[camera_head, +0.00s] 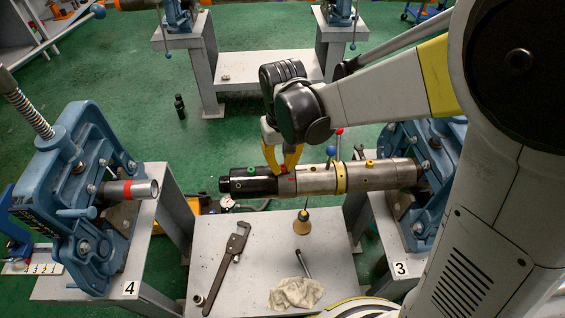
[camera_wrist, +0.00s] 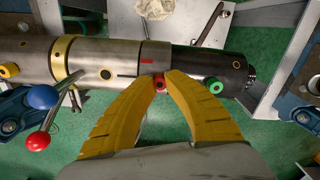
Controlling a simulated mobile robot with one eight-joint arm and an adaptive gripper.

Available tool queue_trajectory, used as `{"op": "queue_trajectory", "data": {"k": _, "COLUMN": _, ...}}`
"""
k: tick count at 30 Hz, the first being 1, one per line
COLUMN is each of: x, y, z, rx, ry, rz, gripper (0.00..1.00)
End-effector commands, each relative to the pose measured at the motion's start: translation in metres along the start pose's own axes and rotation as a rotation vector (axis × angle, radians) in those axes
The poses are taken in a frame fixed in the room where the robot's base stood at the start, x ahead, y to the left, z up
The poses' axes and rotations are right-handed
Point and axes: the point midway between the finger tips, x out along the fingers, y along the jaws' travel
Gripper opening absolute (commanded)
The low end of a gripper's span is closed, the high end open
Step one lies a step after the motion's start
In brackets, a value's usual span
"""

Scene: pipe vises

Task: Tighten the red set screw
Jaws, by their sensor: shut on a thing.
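The red set screw (camera_wrist: 160,83) sits on the side of the horizontal tool cylinder (camera_head: 318,181). It shows between my yellow fingertips in the wrist view. My gripper (camera_wrist: 160,78) is shut on it, with a fingertip on each side; it also shows in the head view (camera_head: 283,172), reaching down to the cylinder near the joint of its black and steel parts. The fingers hide part of the screw in the head view. A green set screw (camera_wrist: 215,86) is on the black end part. A yellow screw (camera_wrist: 10,70) is on the steel part.
The cylinder is held at the right by a blue vise (camera_head: 425,150) on stand 3. A lever with a red ball (camera_wrist: 39,141) and one with a blue ball (camera_wrist: 42,96) stand out near my fingers. A table (camera_head: 215,235) below carries a wrench (camera_head: 228,262), oil can (camera_head: 302,224) and rag (camera_head: 295,293).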

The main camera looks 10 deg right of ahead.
Motion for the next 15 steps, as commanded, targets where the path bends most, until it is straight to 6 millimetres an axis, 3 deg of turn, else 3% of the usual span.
{"op": "queue_trajectory", "data": {"k": 15, "x": -0.0009, "y": 0.0, "z": -0.0008, "rx": 0.487, "ry": 0.002, "rz": 0.0, "gripper": 0.0}}
